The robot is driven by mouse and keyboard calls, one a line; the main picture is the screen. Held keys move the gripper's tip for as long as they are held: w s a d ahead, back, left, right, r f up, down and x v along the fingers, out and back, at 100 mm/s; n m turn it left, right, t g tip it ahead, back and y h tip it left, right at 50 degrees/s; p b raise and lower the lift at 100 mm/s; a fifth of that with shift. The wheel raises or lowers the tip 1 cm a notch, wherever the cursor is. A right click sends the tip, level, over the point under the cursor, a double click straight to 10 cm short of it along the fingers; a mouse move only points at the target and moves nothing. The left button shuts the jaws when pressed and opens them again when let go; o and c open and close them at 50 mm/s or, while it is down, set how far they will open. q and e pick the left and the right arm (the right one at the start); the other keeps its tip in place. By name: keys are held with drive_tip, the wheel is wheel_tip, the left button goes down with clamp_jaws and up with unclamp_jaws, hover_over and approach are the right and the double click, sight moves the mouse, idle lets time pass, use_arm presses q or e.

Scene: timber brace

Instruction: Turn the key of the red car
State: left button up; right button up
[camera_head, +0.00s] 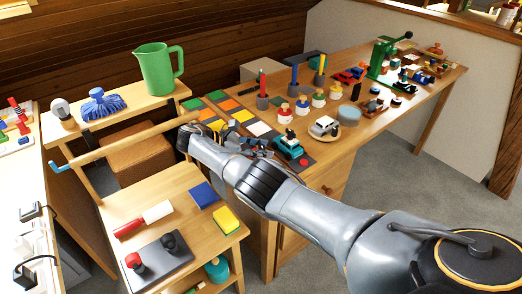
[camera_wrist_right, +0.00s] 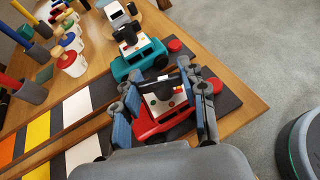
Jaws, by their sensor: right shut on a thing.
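The red car (camera_wrist_right: 147,125), with a white upper part, is on a dark base in the right wrist view. In the head view my right gripper (camera_head: 228,143) is at the workbench's near side, and my wrist largely hides the red car. My left gripper is not in view.
Coloured tiles (camera_head: 243,115) and several small pots (camera_head: 318,98) lie behind on the workbench (camera_head: 330,175).

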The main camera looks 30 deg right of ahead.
sight(262, 145)
drive_tip(key=o, duration=1.2)
drive_tip(key=shift+d, duration=0.1)
drive_tip(key=shift+r, duration=5.05)
